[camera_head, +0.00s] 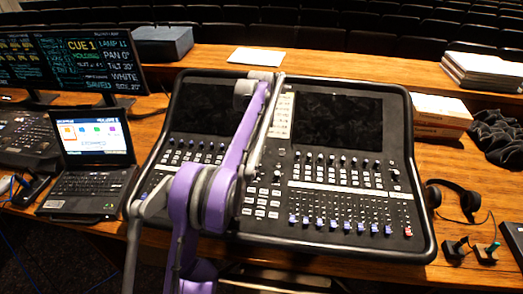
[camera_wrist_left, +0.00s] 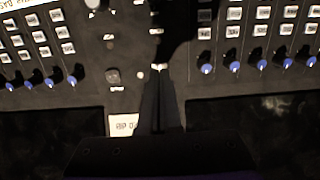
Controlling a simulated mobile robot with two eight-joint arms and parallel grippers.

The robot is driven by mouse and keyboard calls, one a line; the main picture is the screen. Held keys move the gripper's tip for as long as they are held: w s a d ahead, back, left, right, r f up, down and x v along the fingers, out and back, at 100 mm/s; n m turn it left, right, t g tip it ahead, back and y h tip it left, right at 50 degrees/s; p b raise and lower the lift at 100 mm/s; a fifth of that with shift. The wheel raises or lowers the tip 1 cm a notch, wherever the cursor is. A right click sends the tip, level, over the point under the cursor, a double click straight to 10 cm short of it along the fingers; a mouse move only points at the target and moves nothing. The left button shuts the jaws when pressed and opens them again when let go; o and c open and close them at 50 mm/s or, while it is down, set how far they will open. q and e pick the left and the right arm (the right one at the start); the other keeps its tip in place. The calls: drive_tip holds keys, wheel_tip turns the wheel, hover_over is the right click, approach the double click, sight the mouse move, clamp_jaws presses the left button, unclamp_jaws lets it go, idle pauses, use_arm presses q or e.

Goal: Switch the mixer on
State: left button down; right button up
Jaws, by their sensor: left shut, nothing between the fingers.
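The mixer (camera_head: 330,215) is a wide black console on the desk, with faders, buttons and two dark screens. My left arm reaches over its middle and folds back, so the left gripper (camera_head: 251,172) hangs low over the centre strip, fingers toward the near side. In the left wrist view the mixer's panel (camera_wrist_left: 90,98) appears upside down, and the left gripper (camera_wrist_left: 158,72) is shut and empty between two banks of blue-capped knobs. A round knob (camera_wrist_left: 112,76) is beside the fingers. I cannot make out the power switch; my arm hides part of the panel. Contact is unclear.
A laptop (camera_head: 95,185) and monitors (camera_head: 85,62) stand left of the mixer. Headphones (camera_head: 455,200), small boxes (camera_head: 440,112) and dark cloth (camera_head: 500,138) lie to its right. A white paper (camera_head: 256,56) lies behind it.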

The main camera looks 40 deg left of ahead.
sight(261, 152)
use_arm(q)
drive_tip(key=shift+f+b, duration=0.45)
drive_tip(key=shift+f, duration=0.55)
use_arm(e)
drive_tip(key=shift+s+f, duration=0.15)
drive_tip(key=shift+f, duration=0.35)
use_arm(q)
drive_tip(key=shift+r, duration=0.1)
wheel_tip(261, 152, up, 7)
drive_tip(key=p, duration=0.4)
use_arm(e)
drive_tip(key=r, duration=0.1)
drive_tip(key=w+r, duration=0.1)
drive_tip(key=r, duration=0.1)
drive_tip(key=w+r, duration=0.1)
drive_tip(key=r, duration=0.1)
drive_tip(key=shift+r, duration=0.15)
drive_tip(key=shift+s, duration=0.1)
